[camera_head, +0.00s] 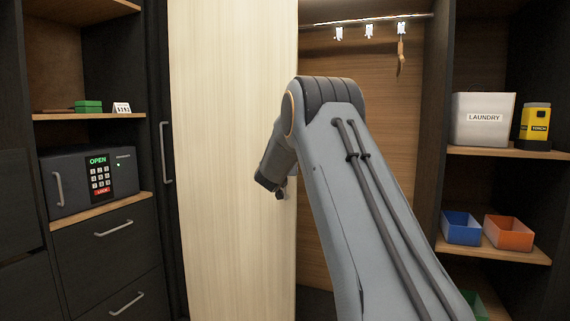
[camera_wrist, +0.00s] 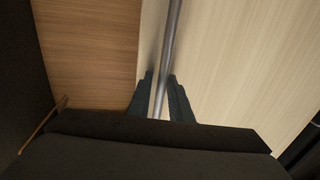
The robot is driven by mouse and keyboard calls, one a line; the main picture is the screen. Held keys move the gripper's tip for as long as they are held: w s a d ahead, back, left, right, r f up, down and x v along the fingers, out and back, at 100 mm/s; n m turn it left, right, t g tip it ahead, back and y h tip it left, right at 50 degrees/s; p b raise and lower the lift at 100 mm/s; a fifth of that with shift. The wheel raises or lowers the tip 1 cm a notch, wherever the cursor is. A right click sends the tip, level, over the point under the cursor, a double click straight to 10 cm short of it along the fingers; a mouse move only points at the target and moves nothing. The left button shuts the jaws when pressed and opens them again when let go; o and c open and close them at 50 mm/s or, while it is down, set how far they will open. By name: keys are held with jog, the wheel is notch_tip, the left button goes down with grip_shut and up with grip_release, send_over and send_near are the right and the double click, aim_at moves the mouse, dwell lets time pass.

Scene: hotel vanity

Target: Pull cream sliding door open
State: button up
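The cream sliding door (camera_head: 220,150) is a tall pale wood-grain panel in the head view. It covers the left part of the wardrobe, and the right part stands open. In the wrist view the door (camera_wrist: 255,60) fills the right side. A grey metal bar handle (camera_wrist: 172,35) runs down it near its left edge. My gripper (camera_wrist: 162,78) has one dark finger on each side of the bar. A thin pale strip shows beside the left finger, and contact is unclear. In the head view my wrist is in front of the door's right edge, and the fingers are hidden.
The open wardrobe has a rail with clips and a wooden hanger (camera_head: 401,57). Right shelves hold a laundry box (camera_head: 483,120), a yellow can (camera_head: 535,122), a blue bin (camera_head: 462,228) and an orange bin (camera_head: 508,233). A safe (camera_head: 90,180) and drawers stand left.

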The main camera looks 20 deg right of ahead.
jog(key=shift+a, duration=0.1)
jog(key=v, duration=0.7)
jog(key=shift+s+a+b, duration=0.2)
jog(key=shift+s+b, duration=0.15)
jog(key=shift+b, duration=0.05)
